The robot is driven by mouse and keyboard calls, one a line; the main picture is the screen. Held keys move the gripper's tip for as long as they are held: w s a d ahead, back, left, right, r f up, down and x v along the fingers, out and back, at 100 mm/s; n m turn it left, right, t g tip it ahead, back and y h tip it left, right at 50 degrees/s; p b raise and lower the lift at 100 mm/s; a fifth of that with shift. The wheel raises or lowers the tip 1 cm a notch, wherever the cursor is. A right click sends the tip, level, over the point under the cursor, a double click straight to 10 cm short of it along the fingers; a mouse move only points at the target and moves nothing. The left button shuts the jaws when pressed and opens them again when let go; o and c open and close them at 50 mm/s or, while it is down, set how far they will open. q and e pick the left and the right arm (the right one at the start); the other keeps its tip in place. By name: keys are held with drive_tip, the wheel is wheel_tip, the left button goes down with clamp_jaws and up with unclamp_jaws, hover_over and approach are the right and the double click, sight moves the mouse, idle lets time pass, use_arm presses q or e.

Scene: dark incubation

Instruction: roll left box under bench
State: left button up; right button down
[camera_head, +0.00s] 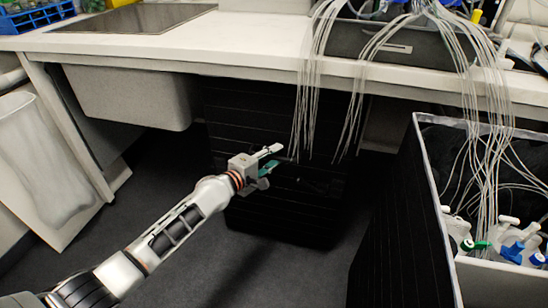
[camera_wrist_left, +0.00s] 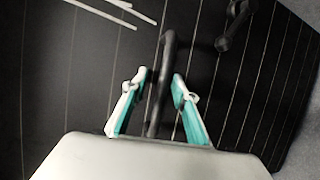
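The left box (camera_head: 285,210) is a large black box with thin pale lines on its face. It stands on the dark floor, at least partly beneath the bench (camera_head: 180,45), whose top hides its upper part. My left gripper (camera_head: 272,161) reaches in from the left in front of its face. In the left wrist view the box's face (camera_wrist_left: 70,90) fills most of the picture, and a dark bar-like handle (camera_wrist_left: 166,52) runs between the two teal-and-white fingers (camera_wrist_left: 157,98). The fingers are apart, with gaps on both sides of the bar. My right gripper is not in view.
A second black box (camera_head: 388,240) with a white rim stands at the right, holding bottles with blue, white and green caps. Thin pale tubes (camera_head: 305,110) hang from the bench in front of the left box. A sink basin (camera_head: 135,97) hangs at left. Dark floor (camera_head: 155,180) is clear.

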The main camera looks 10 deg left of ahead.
use_arm(q)
drive_tip(key=shift+f, duration=0.15)
drive_tip(key=shift+s, duration=0.15)
drive_tip(key=shift+s, duration=0.2)
drive_tip(key=v, duration=1.1)
drive_tip(key=shift+a, duration=0.2)
drive_tip(key=shift+s, duration=0.15)
